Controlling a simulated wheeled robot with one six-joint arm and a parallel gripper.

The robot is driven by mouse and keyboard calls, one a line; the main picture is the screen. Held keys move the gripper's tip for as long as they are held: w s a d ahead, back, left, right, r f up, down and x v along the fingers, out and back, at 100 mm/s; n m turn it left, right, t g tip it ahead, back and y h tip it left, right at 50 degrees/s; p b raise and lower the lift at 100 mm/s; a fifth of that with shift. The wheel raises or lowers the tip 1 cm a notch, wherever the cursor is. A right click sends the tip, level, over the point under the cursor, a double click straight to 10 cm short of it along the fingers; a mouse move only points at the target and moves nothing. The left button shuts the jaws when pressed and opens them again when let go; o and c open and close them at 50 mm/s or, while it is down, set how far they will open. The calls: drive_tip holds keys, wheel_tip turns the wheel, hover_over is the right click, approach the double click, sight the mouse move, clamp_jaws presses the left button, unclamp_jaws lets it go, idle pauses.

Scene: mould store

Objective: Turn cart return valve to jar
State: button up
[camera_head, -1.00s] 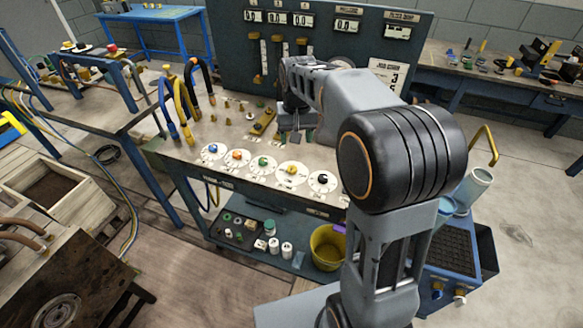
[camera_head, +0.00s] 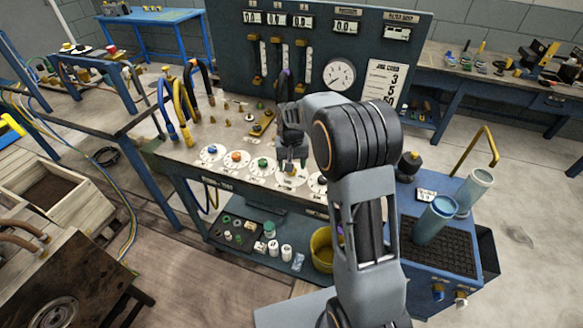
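My gripper (camera_head: 291,166) points down at the row of dials on the bench's front edge. It is over the fourth dial (camera_head: 290,180), which had a yellow knob in the earlier frame and is now largely covered. I cannot tell whether the fingers touch the knob or are open. Two small valve knobs (camera_head: 438,291) are on the cart's front. The lettering is unreadable.
The dials with blue (camera_head: 212,149), orange (camera_head: 236,155) and green (camera_head: 263,162) knobs are left of my gripper. Curved hoses (camera_head: 182,110) rise at the bench's left. A gauge panel (camera_head: 230,60) stands behind. A yellow bucket (camera_head: 321,252) sits on the lower shelf.

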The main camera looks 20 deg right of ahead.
drive_tip(key=shift+f, duration=1)
drive_tip(key=c, duration=0.9)
